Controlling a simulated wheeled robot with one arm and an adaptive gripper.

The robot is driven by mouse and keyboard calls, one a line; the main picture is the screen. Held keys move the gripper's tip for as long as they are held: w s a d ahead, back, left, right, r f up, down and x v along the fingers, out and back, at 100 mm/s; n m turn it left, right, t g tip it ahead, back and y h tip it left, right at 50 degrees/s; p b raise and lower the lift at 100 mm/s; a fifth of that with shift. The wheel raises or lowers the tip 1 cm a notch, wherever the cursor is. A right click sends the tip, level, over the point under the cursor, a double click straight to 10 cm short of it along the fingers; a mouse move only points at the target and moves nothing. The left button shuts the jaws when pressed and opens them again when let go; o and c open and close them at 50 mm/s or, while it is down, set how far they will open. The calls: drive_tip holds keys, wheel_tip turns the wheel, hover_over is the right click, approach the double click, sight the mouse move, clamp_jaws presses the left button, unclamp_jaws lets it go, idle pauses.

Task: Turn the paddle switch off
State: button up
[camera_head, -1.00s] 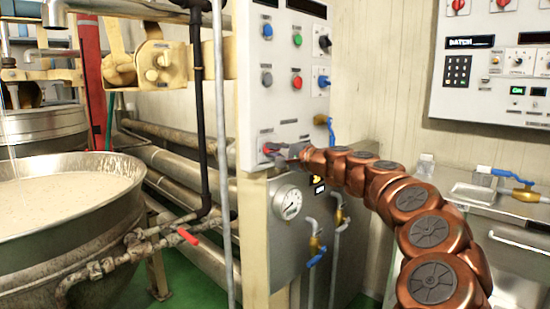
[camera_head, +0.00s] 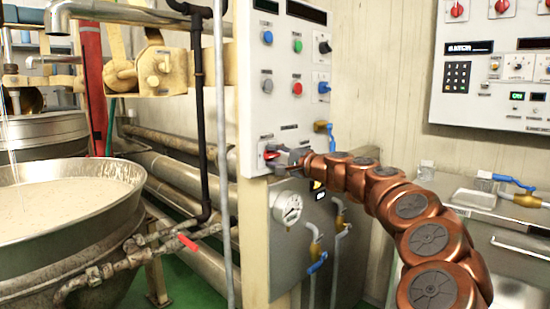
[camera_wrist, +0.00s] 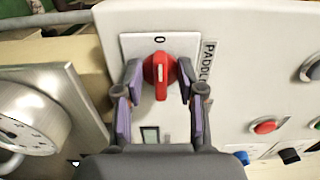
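The paddle switch is a red rotary knob (camera_wrist: 160,76) on a white plate marked 0, beside a partly hidden PADDLE label (camera_wrist: 208,65). Its white line stands upright in the wrist view, below the 0. In the head view the red knob (camera_head: 270,154) is low on the grey control panel (camera_head: 287,110), partly behind my gripper. My gripper (camera_wrist: 158,80) is open, with one finger on each side of the knob. Small gaps show between the fingers and the knob. In the head view my gripper (camera_head: 281,159) is at the panel's lower part.
Other buttons and knobs, such as a red button (camera_head: 297,88), sit above on the panel. A round gauge (camera_head: 288,207) and blue-handled valves (camera_head: 318,262) are below. A large kettle (camera_head: 135,205) stands at left; a second panel (camera_head: 490,70) hangs at right.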

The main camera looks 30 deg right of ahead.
drive_tip(key=v, duration=1.2)
drive_tip(key=shift+r, duration=0.1)
idle(0.4)
